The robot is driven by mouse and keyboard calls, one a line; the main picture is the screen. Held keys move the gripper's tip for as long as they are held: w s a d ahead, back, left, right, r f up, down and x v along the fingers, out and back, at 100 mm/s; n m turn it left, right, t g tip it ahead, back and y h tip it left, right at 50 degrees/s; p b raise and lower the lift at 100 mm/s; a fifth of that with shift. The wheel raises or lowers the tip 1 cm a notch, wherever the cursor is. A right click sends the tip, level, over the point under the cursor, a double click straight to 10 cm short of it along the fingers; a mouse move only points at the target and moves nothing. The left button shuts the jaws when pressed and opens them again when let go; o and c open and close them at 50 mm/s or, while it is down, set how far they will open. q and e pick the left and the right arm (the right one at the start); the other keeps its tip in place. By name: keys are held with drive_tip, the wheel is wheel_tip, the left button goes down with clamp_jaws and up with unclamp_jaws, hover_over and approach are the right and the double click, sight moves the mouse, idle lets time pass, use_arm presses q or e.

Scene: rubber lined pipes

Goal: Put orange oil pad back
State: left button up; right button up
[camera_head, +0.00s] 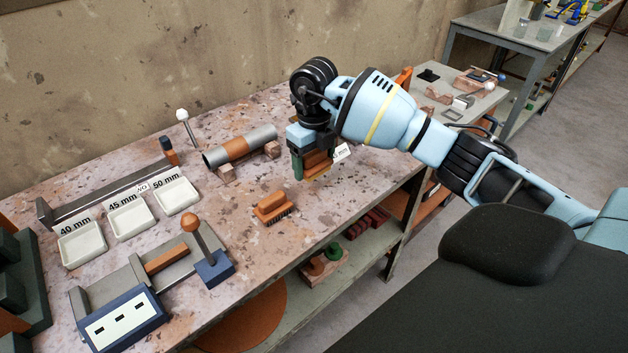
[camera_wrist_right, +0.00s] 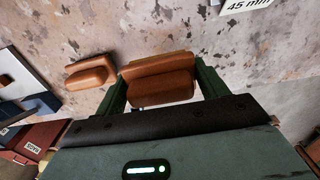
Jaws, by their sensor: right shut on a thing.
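My right gripper (camera_head: 308,172) is shut on the orange oil pad (camera_head: 318,160), above the front right part of the speckled table (camera_head: 240,180). In the right wrist view the orange pad (camera_wrist_right: 160,80) sits between the green fingers of my right gripper (camera_wrist_right: 160,88). The fingers and arm hide part of it in the head view. An orange block with dark bristles (camera_head: 272,207) stands on the table to the left of the gripper; it also shows in the right wrist view (camera_wrist_right: 90,72). My left gripper is not in view.
Three white trays labelled 40 mm (camera_head: 82,244), 45 mm (camera_head: 130,219) and 50 mm (camera_head: 176,195) stand at the left. A pipe with an orange band (camera_head: 240,146) lies on wooden blocks behind. A blue-based tool (camera_head: 212,268) stands in front. A white label (camera_head: 341,152) is beside the gripper.

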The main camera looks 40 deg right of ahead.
sight(314, 152)
drive_tip(key=shift+f, duration=2.75)
drive_tip(key=shift+f, duration=0.2)
drive_tip(key=o, duration=0.9)
drive_tip(key=shift+r, duration=0.15)
wheel_tip(314, 152, up, 12)
drive_tip(key=shift+r, duration=0.1)
